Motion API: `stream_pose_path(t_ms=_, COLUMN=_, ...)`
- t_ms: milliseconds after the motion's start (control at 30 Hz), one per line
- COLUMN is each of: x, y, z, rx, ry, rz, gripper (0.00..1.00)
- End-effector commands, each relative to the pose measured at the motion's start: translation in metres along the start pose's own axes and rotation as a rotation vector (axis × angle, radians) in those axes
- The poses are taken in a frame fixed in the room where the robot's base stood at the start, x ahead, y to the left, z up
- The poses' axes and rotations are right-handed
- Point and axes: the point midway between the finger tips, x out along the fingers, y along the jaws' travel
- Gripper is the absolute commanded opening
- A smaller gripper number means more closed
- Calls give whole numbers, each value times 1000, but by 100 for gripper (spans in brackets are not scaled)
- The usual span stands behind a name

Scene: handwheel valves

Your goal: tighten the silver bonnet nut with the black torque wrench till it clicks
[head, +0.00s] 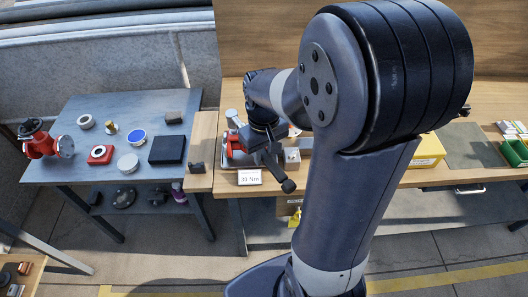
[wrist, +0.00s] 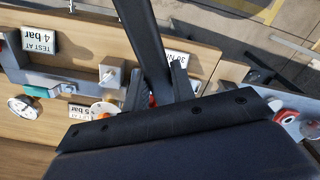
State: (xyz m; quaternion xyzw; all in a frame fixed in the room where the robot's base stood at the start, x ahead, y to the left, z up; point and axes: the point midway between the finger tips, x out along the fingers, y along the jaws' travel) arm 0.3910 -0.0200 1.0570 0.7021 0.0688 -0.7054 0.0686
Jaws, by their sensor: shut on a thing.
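The black torque wrench (head: 279,173) shows in the head view as a dark bar with a thick end reaching past the workbench's front edge. In the wrist view the wrench (wrist: 142,35) runs from the top edge down between my fingers. My gripper (wrist: 158,86) is shut on the wrench, with one finger on each side of it. In the head view my gripper (head: 263,142) is over the bench's left part, partly hidden by my arm. I cannot make out the silver bonnet nut; the wrench's far end is hidden behind my gripper.
A red part (head: 232,147) is beside my gripper on the wooden workbench (head: 400,177). A 30 Nm card (head: 249,177) is at the bench front. A steel table (head: 75,110) on the left holds a red valve (head: 40,143) and loose parts. A gauge (wrist: 22,107) shows in the wrist view.

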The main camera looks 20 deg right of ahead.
Motion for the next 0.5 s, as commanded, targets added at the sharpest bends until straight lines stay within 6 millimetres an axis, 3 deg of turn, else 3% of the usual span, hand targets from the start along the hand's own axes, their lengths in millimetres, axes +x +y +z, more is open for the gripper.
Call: stream_pose_path(t_ms=500, x=14, y=0, z=0, rx=0, ry=0, rz=0, gripper=0)
